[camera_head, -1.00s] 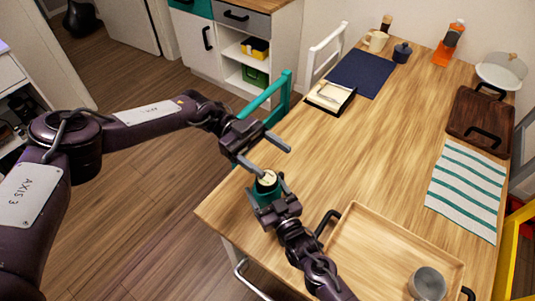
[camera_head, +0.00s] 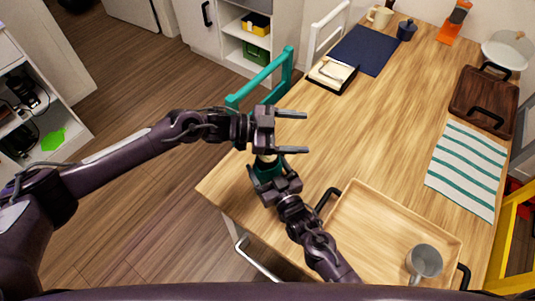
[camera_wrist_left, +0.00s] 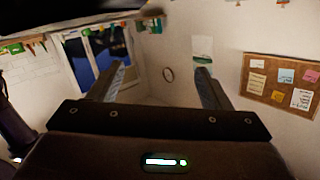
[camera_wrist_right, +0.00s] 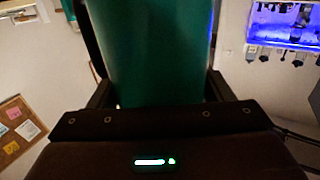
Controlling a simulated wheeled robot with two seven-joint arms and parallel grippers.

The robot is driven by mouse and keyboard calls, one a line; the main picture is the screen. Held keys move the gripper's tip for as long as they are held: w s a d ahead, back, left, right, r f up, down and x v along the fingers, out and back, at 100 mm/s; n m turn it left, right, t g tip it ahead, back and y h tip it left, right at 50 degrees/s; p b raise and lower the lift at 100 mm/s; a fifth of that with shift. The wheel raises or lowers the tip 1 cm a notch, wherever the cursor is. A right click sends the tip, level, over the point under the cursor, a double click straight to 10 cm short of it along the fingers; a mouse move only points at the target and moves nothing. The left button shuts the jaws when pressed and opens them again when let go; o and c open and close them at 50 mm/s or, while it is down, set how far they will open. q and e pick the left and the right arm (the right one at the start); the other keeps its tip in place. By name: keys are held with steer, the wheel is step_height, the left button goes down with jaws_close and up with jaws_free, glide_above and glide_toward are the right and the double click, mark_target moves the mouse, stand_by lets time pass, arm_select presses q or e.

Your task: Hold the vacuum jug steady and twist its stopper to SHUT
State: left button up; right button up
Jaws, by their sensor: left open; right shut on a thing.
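The teal vacuum jug (camera_head: 266,172) stands near the left edge of the wooden table. My right gripper (camera_head: 272,181) is shut on the jug's body; in the right wrist view the teal body (camera_wrist_right: 150,50) fills the space between the fingers. My left gripper (camera_head: 293,132) is open and empty. It is above the jug, its fingers pointing right, and does not touch it as far as I can see. The left gripper covers most of the stopper in the head view, so its position is hidden. The left wrist view shows only the room's walls between the open fingers.
A wooden tray (camera_head: 338,243) with a grey mug (camera_head: 424,262) lies right of the jug. A striped cloth (camera_head: 467,170), a dark board (camera_head: 484,95) and a navy mat (camera_head: 364,50) lie farther off. A teal chair (camera_head: 262,82) stands at the table's left side. The table middle is clear.

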arm_select(q)
steer(key=a+n+t, duration=0.1)
steer(key=t, duration=0.1)
steer(key=n+t+y, duration=0.4)
steer(key=n+t, duration=0.7)
glide_toward(260, 163)
steer(key=x, duration=1.2)
steer(key=shift+w+d, duration=0.25)
steer(key=shift+d, duration=0.05)
steer(key=c, duration=1)
